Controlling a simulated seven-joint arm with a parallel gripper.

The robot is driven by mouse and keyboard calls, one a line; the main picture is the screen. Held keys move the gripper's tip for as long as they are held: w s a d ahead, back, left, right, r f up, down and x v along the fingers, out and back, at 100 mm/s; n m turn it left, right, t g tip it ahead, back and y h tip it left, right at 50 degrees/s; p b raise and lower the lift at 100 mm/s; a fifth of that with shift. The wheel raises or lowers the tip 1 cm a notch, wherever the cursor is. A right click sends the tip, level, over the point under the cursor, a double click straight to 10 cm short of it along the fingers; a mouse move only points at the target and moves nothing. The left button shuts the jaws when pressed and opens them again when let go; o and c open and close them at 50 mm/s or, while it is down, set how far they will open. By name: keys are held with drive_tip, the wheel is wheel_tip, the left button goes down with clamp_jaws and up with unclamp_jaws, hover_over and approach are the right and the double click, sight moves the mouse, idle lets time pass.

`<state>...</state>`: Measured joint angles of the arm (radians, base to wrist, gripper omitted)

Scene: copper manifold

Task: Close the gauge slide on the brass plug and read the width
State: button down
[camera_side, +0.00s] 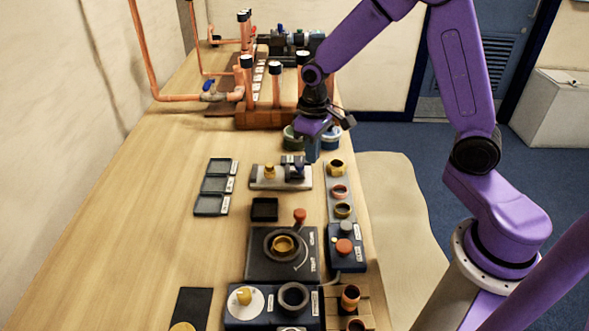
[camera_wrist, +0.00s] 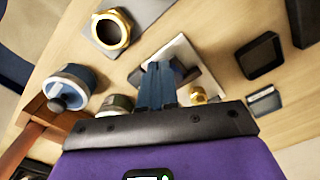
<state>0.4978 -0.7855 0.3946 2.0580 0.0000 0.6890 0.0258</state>
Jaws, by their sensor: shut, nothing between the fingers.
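The gauge (camera_side: 262,184) is a pale grey plate on the table, with the brass plug (camera_side: 270,171) upright on its left part. The dark gauge slide (camera_side: 293,168) stands on its right part, apart from the plug in the side view. My gripper (camera_side: 312,156) is shut and empty, pointing down at the right side of the slide; I cannot tell whether it touches it. In the wrist view the shut fingers (camera_wrist: 156,72) cover part of the gauge plate (camera_wrist: 184,48). No width reading is legible.
Dark trays (camera_side: 215,184) lie left of the gauge, and a small black tray (camera_side: 264,209) lies in front. A grey strip with several rings (camera_side: 340,191) runs close on the right. Round jars (camera_side: 292,138) and the copper manifold (camera_side: 265,115) stand behind. Bare table lies far left.

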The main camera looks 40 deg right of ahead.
sight(299, 164)
drive_tip(key=shift+f, duration=0.1)
drive_tip(key=shift+f, duration=1.4)
drive_tip(key=shift+w+a, duration=1.6)
idle(1.3)
drive_tip(key=shift+s+d, duration=0.1)
drive_tip(key=shift+d, duration=0.05)
drive_tip(key=shift+s+d, duration=0.35)
idle(0.4)
drive_tip(key=shift+r, duration=3.5)
